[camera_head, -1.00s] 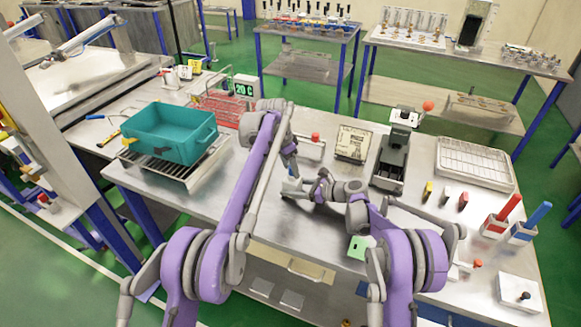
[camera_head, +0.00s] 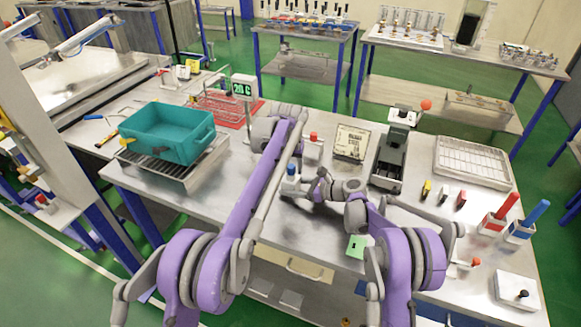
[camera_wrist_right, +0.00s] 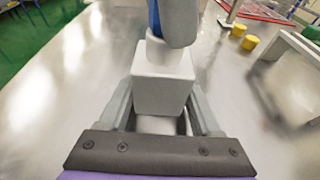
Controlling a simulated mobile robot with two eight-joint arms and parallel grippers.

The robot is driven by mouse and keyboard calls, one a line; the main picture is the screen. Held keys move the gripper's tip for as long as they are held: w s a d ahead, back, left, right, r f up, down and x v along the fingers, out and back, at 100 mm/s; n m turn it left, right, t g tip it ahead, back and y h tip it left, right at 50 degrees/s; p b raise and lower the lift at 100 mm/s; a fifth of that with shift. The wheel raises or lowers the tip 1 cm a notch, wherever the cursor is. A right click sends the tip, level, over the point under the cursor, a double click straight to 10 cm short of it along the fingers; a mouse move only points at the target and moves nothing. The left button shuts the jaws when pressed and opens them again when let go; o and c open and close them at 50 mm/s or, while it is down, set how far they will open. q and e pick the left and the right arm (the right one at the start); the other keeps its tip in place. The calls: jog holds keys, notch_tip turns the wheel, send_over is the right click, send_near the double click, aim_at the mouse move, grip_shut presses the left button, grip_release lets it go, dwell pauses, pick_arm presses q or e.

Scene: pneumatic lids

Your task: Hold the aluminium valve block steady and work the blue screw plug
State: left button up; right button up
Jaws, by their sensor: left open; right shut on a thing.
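The pale grey valve block (camera_wrist_right: 163,82) sits between the two fingers of my right gripper (camera_wrist_right: 163,112), shut on its sides in the right wrist view. In the head view the gripper (camera_head: 297,188) is low over the middle of the bench. The blue screw plug (camera_wrist_right: 153,18) stands on top of the block, above a pale collar. Its blue top also shows in the head view (camera_head: 291,168). A rounded grey part, apparently a finger of my open left gripper (camera_wrist_right: 180,22), covers much of the plug; contact cannot be told. My left arm hides part of the area in the head view.
A teal bin (camera_head: 165,135) stands on a rack at the left. Behind the block are a red-knobbed fixture (camera_head: 313,147), a label plate (camera_head: 351,142) and a dark device (camera_head: 390,160). A wire tray (camera_head: 473,163) is at the right.

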pick_arm(q)
jog(key=shift+n, duration=0.6)
jog(key=n, duration=0.2)
jog(key=n+y, duration=0.1)
jog(key=n, duration=0.2)
jog(key=shift+d+n+y, duration=0.25)
jog(key=shift+n+y, duration=0.05)
jog(key=shift+n+g, duration=0.3)
jog(key=shift+n, duration=0.9)
jog(key=n, duration=0.2)
jog(key=n+y, duration=0.1)
jog(key=n, duration=0.1)
jog(key=shift+w+d+g, duration=0.15)
jog(key=shift+g, duration=0.15)
grip_shut()
